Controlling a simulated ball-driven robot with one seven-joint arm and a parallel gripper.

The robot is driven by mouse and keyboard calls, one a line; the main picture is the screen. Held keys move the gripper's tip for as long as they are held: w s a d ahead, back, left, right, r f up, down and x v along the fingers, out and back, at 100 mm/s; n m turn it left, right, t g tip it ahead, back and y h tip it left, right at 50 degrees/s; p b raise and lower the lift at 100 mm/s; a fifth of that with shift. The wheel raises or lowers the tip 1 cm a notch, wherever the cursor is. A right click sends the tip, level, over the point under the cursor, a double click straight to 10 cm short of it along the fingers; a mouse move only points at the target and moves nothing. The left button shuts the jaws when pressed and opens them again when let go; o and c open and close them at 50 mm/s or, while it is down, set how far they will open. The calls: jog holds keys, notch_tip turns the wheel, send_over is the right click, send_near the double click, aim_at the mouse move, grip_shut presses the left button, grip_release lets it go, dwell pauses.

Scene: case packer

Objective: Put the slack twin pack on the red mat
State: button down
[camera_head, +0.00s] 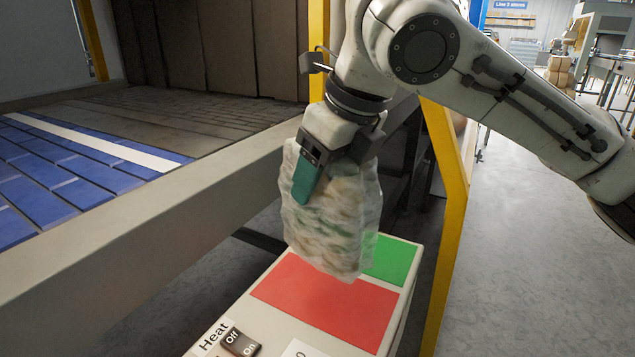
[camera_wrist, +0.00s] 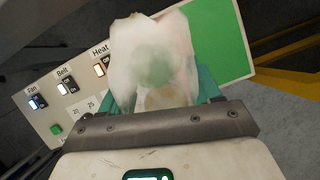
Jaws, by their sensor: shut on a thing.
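The slack twin pack (camera_head: 335,222) is a loose, cloudy clear-film bag with pale contents. My gripper (camera_head: 306,182), with teal fingers, is shut on its upper part, and the pack hangs down from it. In the head view its lower end overlaps the red mat (camera_head: 325,303) and the edge of the green mat; I cannot tell whether it touches either. In the wrist view the pack (camera_wrist: 150,50) sits between the teal fingers and hides the red mat, while the green mat (camera_wrist: 218,40) shows to its right.
The mats lie on a pale control box with a Heat switch (camera_head: 240,342) at its near end; Fan (camera_wrist: 38,102) and Belt switches show in the wrist view. A grey conveyor rail (camera_head: 170,220) runs along the left. A yellow post (camera_head: 447,210) stands close on the right.

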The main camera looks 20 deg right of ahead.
aim_at(348, 177)
jog(key=shift+w+f+b, duration=0.2)
jog(key=shift+f+b, duration=3.75)
jog(key=shift+b, duration=0.05)
jog(key=shift+f, duration=0.6)
jog(key=shift+c, duration=0.8)
grip_release()
jog(key=p+v, duration=0.2)
jog(key=v, duration=0.9)
jog(key=p+v, duration=0.7)
jog(key=shift+r+p, duration=0.3)
jog(key=shift+r, duration=0.05)
jog(key=shift+s, duration=0.15)
jog(key=w+p+v, duration=0.1)
jog(key=p+v, duration=0.9)
jog(key=shift+r, duration=0.4)
